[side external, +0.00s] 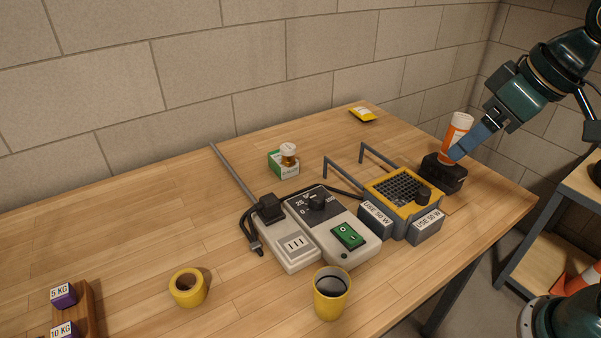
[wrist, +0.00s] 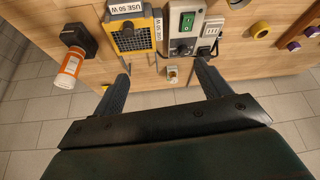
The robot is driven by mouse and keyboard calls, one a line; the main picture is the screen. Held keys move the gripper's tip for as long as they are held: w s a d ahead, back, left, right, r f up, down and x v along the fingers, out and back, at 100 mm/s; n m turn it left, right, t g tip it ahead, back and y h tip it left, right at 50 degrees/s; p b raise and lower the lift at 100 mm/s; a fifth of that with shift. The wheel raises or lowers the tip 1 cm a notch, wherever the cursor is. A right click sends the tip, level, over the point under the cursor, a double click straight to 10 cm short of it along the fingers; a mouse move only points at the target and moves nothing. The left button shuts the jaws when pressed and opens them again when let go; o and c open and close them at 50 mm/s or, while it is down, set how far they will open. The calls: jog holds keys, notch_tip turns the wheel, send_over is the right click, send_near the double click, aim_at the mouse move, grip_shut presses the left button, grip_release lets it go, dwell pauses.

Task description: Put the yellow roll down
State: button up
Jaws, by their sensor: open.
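My gripper (side external: 459,151) is far to the right of the roll in the side view, in front of the orange-and-white bottle. In the wrist view my gripper (wrist: 163,74) has its two fingers spread wide, with nothing held between them. The bottle there lies outside the left finger.
The orange bottle (side external: 459,127) is by a black block (side external: 443,172). Grey power unit (side external: 330,225), yellow-topped grille box (side external: 390,185), yellow cup (side external: 331,305) and green box with jar (side external: 283,165) crowd the middle. Weights in a wooden rack (side external: 88,310) stand left. The table's left back is clear.

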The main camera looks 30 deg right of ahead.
jog(key=s+d+f+m, duration=0.1)
jog(key=s+d, duration=0.3)
jog(key=s, duration=0.4)
jog(key=shift+s+d+f+m+h, duration=0.2)
jog(key=shift+f+m+h, duration=0.2)
jog(key=shift+f, duration=0.5)
dwell(0.3)
